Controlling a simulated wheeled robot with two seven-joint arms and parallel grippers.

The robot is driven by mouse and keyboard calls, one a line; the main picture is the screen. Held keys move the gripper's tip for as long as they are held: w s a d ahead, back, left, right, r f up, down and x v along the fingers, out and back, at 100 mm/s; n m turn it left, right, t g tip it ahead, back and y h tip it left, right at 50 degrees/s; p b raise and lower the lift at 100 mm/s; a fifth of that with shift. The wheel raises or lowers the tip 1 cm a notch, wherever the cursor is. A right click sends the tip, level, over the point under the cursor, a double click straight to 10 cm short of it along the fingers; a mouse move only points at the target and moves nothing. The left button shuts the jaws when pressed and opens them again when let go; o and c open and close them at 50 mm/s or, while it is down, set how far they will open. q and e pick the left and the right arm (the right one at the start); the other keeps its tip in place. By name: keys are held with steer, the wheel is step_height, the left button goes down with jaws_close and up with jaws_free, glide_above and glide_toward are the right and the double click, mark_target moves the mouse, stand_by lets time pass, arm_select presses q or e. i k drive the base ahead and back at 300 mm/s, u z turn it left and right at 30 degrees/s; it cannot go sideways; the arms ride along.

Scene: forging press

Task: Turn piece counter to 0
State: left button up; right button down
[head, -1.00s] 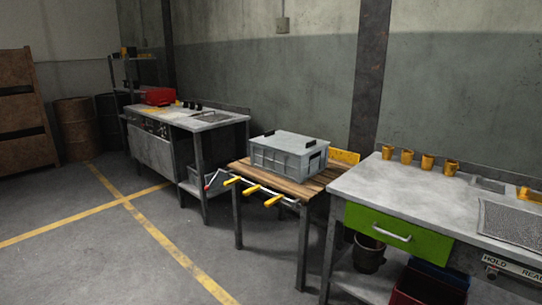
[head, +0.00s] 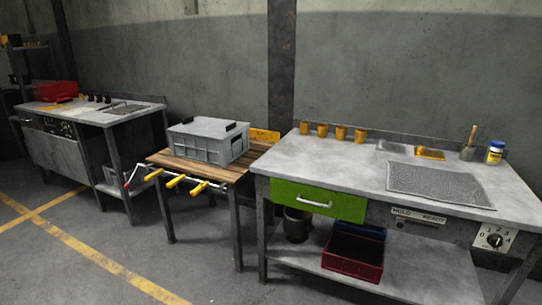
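The piece counter appears to be the dial (head: 494,238) on a white plate with numbers around a dark knob. It sits on the front edge of the right workbench (head: 330,165), at the far right of the head view. The numbers look like 0, 2, 3 and 4, but the knob's pointer is too small to read for certain. Neither of my grippers shows in the head view.
Left of the dial are a HOLD/READY label (head: 418,215) and a green drawer (head: 317,199). A red bin (head: 352,253) stands on the lower shelf. A wooden table (head: 190,170) bears a grey crate (head: 208,142). The floor in front (head: 60,270) is clear.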

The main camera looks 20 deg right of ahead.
mark_target(496, 239)
steer(key=z, duration=1.35)
